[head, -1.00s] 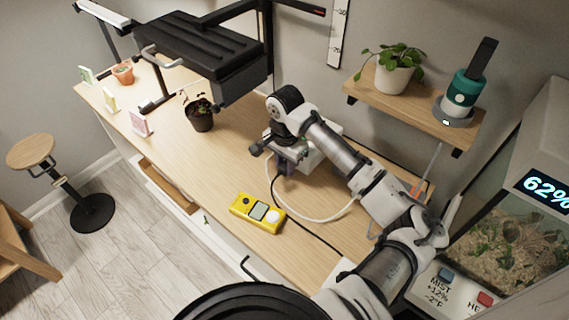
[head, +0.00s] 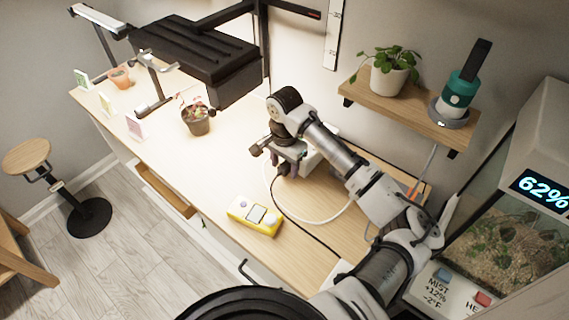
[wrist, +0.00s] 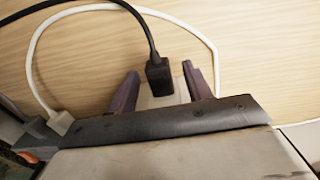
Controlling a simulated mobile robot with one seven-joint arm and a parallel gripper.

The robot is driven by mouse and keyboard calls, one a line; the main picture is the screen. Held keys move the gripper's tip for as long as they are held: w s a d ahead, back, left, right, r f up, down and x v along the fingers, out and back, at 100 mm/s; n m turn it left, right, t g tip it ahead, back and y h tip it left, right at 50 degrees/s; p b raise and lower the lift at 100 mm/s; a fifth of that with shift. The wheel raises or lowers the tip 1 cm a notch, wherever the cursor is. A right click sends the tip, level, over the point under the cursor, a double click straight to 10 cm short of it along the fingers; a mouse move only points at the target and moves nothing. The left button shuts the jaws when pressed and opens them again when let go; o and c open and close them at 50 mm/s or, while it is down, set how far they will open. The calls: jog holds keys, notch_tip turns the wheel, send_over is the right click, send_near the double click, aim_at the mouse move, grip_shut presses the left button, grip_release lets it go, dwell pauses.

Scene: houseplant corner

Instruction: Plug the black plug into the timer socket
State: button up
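My gripper (head: 288,170) is low over the desk beside the wall. In the wrist view its two dark fingers (wrist: 160,83) stand apart, with a gap on each side of the black plug (wrist: 158,75). The plug is between them and its black cord runs up and away. The plug's lower end meets a pale block (wrist: 178,88), which looks like the timer socket; most of it is hidden by my gripper. I cannot see the prongs. In the head view the plug is hard to make out among the fingers.
A yellow meter (head: 255,216) lies near the desk's front edge. A white cable (wrist: 36,60) loops around my gripper. A potted seedling (head: 195,119) stands under the black grow lamp (head: 195,55). A shelf (head: 410,112) and a terrarium (head: 510,240) are to the right.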

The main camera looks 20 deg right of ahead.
notch_tip(320, 180, up, 14)
jog(key=b, duration=0.1)
jog(key=shift+b, duration=0.3)
jog(key=shift+f, duration=0.1)
